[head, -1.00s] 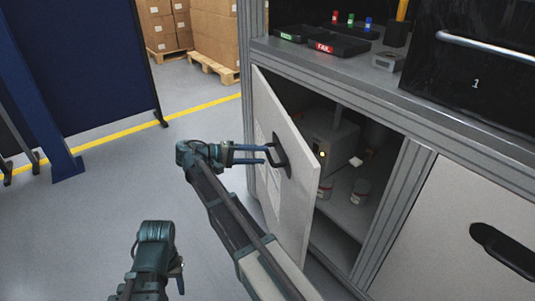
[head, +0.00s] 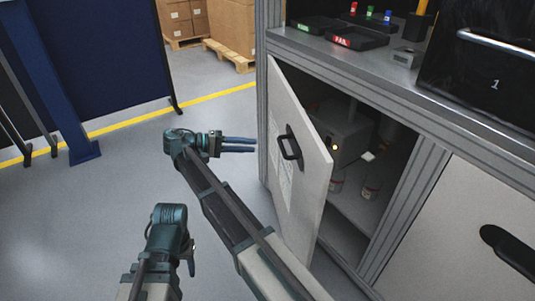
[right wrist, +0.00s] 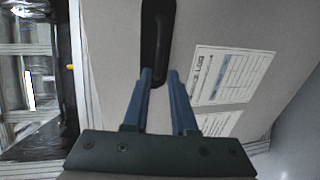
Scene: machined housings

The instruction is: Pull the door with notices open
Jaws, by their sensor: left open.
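The door with notices (head: 306,205) is a pale cabinet door hinged at its left, standing partly open. Its dark handle (head: 290,147) is near the free edge, and it also shows in the right wrist view (right wrist: 158,40). Printed sheets (right wrist: 232,72) are on the door face. My right gripper (head: 254,145) has blue fingers, a small gap between them, nothing held. It points at the door, left of and apart from the handle. My left gripper (head: 190,262) is low in the head view, away from the door, its fingers mostly hidden.
Inside the cabinet are a grey box-shaped device (head: 345,135) and small jars (head: 371,188). A worktop above holds trays (head: 358,38). Another door (head: 455,230) is at right. A blue partition (head: 90,60) stands left.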

